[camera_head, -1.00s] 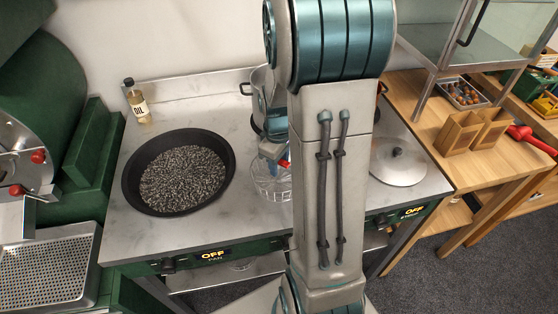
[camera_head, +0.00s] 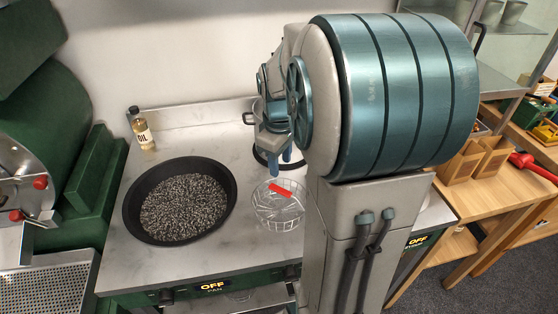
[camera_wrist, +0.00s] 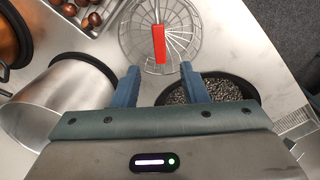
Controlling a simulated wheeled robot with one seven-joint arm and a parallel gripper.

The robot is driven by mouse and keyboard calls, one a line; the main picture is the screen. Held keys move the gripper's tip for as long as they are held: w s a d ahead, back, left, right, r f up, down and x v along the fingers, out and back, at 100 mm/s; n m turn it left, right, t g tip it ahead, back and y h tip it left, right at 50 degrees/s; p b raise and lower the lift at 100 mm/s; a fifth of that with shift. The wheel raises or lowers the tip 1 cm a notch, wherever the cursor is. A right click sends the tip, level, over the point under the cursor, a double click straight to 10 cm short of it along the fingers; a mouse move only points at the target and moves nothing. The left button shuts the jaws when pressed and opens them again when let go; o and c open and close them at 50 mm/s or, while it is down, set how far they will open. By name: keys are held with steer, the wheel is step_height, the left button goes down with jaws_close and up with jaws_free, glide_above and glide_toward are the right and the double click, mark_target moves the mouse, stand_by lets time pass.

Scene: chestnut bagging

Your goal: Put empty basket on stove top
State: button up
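The empty wire basket (camera_head: 262,212) stands on the pale grey stove top (camera_head: 245,245), right of the wide black pan. Its red handle (camera_head: 281,189) is uppermost. In the wrist view the basket (camera_wrist: 186,45) lies beyond the fingertips, with its handle (camera_wrist: 159,43) pointing toward the gap between them. My gripper (camera_head: 279,167) is above and just behind the basket in the head view. In the wrist view its two blue fingers (camera_wrist: 160,76) are spread wide with nothing between them. My arm hides the right part of the stove top.
The black pan (camera_head: 130,205) of dark pellets stands left of the basket, with an oil bottle (camera_head: 141,129) behind it. A metal pot (camera_wrist: 55,100) is close beside the fingers in the wrist view. A chestnut tray (camera_wrist: 88,36) lies beyond it.

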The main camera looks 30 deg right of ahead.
steer(key=s+a+r+m+t, duration=0.2)
steer(key=s+a+m, duration=0.3)
steer(key=s+a, duration=0.6)
steer(key=shift+s+a+r+m+t, duration=0.15)
steer(key=shift+s+a+m+t, duration=0.3)
steer(key=shift+s, duration=0.25)
steer(key=shift+d, duration=0.1)
